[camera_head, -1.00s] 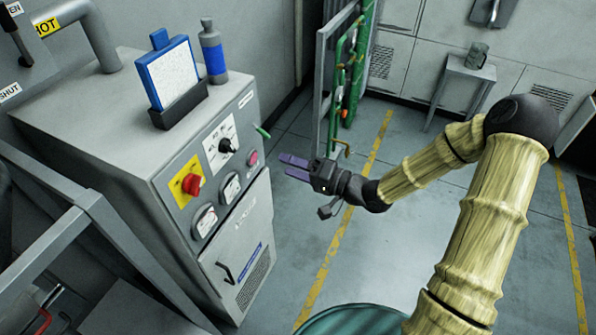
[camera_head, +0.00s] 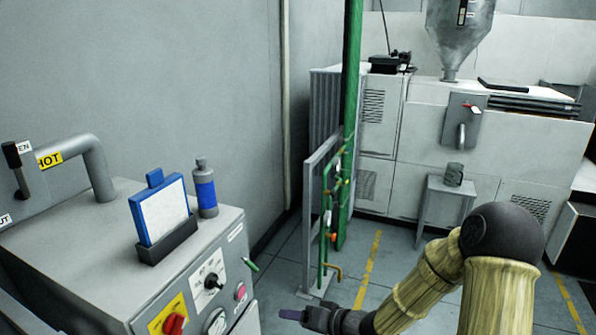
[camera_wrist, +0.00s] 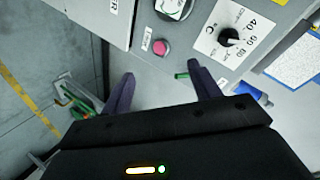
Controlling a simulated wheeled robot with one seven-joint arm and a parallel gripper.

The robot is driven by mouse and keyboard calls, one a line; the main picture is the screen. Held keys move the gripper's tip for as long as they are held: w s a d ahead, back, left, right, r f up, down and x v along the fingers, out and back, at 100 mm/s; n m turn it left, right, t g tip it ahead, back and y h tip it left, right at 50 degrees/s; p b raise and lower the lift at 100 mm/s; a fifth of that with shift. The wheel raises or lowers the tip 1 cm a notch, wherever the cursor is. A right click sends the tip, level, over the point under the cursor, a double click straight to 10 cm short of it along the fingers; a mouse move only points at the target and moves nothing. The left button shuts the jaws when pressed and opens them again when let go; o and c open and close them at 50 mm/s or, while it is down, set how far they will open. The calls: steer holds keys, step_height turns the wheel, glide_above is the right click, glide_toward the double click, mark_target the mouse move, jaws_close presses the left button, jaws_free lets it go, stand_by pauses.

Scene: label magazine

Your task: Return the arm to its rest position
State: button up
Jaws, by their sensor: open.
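My gripper (camera_head: 290,314) is at the bottom of the head view, to the right of the grey control cabinet (camera_head: 105,235) and apart from it. Beyond the fingers is the cabinet front with a pink button (camera_wrist: 160,47), a black knob on a white temperature dial (camera_wrist: 228,37) and a small green piece (camera_wrist: 182,75). My arm's wooden-looking links reach in from the lower right of the head view.
A blue-framed board (camera_head: 160,212) in a black holder and a blue-banded bottle (camera_head: 206,188) stand on the cabinet. A green post (camera_head: 350,120) and grey frame stand behind my gripper. A small stool (camera_head: 445,200) bears a grey mug (camera_head: 454,174). Floor near the yellow line is clear.

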steer(key=s+d+h, duration=0.3)
steer(key=d+h, duration=0.5)
steer(key=d, duration=0.2)
steer(key=s+d+r+g+h, duration=0.1)
steer(key=s+d+r+g, duration=0.1)
steer(key=s, duration=0.4)
steer(key=s+d+r+g+h, duration=0.1)
steer(key=s+d+r+g, duration=0.1)
steer(key=s, duration=0.4)
steer(key=shift+d+r+h, duration=0.4)
steer(key=shift+d+r, duration=0.15)
steer(key=shift+r, duration=0.1)
